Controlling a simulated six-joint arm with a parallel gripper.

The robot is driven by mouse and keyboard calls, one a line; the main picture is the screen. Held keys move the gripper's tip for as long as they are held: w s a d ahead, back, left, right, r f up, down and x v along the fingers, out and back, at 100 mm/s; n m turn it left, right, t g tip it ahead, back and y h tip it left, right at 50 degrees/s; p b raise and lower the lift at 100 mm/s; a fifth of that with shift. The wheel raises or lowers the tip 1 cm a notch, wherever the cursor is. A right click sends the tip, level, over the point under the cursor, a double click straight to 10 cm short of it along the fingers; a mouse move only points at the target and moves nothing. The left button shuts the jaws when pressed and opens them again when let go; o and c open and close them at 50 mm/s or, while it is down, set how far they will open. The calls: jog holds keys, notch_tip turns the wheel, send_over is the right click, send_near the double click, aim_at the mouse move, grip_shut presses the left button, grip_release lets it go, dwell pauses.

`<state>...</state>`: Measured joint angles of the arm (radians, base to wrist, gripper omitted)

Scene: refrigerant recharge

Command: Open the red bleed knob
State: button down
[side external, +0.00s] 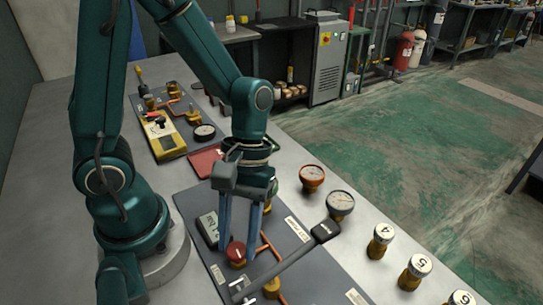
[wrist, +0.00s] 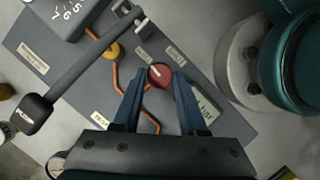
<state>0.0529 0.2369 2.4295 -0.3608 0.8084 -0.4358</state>
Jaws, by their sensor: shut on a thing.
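The red bleed knob (side external: 236,252) sits on a brass base on the dark grey panel, near the bottom centre of the side view. It also shows in the wrist view (wrist: 160,75) as a round red cap with a pale line across its top. My gripper (side external: 242,240) points down over it, with its two blue-grey fingers on either side of the knob. In the wrist view my gripper (wrist: 154,78) has its fingertips at the knob's left and right edges, shut on it. Part of the knob's side is hidden by the fingers.
A lever with a black handle (side external: 325,231) crosses the panel right of my gripper; it also shows in the wrist view (wrist: 37,110). A grey display box (side external: 208,229) stands close on the left. Round gauges (side external: 340,204) and numbered brass-based caps (side external: 415,271) stand farther right.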

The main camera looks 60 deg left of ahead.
jog(key=shift+a+n, duration=0.1)
jog(key=shift+n, duration=0.4)
jog(key=shift+c, duration=2.2)
grip_release()
jog(key=shift+v, duration=2.55)
jog(key=shift+s+a, duration=0.1)
jog(key=shift+r, duration=0.1)
